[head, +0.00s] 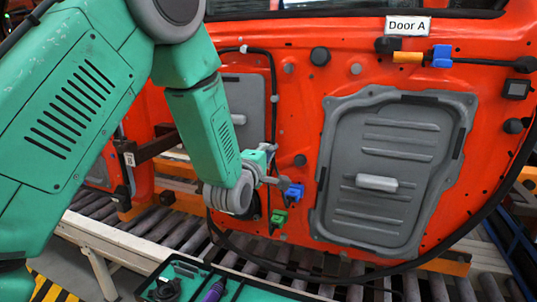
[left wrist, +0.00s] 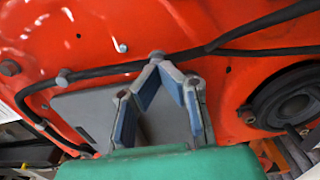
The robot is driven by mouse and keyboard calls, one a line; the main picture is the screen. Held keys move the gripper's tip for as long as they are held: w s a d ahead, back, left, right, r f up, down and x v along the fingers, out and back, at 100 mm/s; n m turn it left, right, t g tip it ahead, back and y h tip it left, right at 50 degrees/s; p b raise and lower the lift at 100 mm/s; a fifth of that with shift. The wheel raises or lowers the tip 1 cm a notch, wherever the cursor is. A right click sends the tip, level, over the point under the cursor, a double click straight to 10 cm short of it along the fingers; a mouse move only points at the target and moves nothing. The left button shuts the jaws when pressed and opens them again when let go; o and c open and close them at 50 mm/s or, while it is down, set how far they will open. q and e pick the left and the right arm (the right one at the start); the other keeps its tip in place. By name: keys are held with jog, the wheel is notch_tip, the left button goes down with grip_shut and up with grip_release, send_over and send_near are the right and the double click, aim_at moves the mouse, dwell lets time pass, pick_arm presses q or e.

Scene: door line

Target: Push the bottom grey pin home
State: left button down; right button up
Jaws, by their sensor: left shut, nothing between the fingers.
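My left gripper (head: 277,182) is in front of the orange Door A, left of the blue connector (head: 294,192). In the left wrist view its blue-padded fingers (left wrist: 160,62) lean together, shut and empty, in front of the black cable. Grey pins show on the upper door, one left (head: 288,68) and one right (head: 355,69). The left wrist view shows a grey pin (left wrist: 121,47) beyond the cable and a small grey stud (left wrist: 248,118) near the black round speaker. I cannot tell which is the bottom grey pin; my arm hides part of the door. My right gripper is not in view.
A green connector (head: 279,217) hangs below the blue one. A grey panel with a handle (head: 377,183) covers the door's right part. A black cable (head: 272,100) runs down the door. Rollers (head: 440,290) and an open tool case (head: 235,286) lie below.

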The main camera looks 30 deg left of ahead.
pick_arm(q)
jog(key=shift+x, duration=1.15)
dwell(0.5)
jog(key=shift+s, duration=0.1)
jog(key=b+v, duration=0.1)
jog(key=v, duration=0.6)
dwell(0.4)
jog(key=v, duration=0.7)
jog(key=shift+s, duration=0.2)
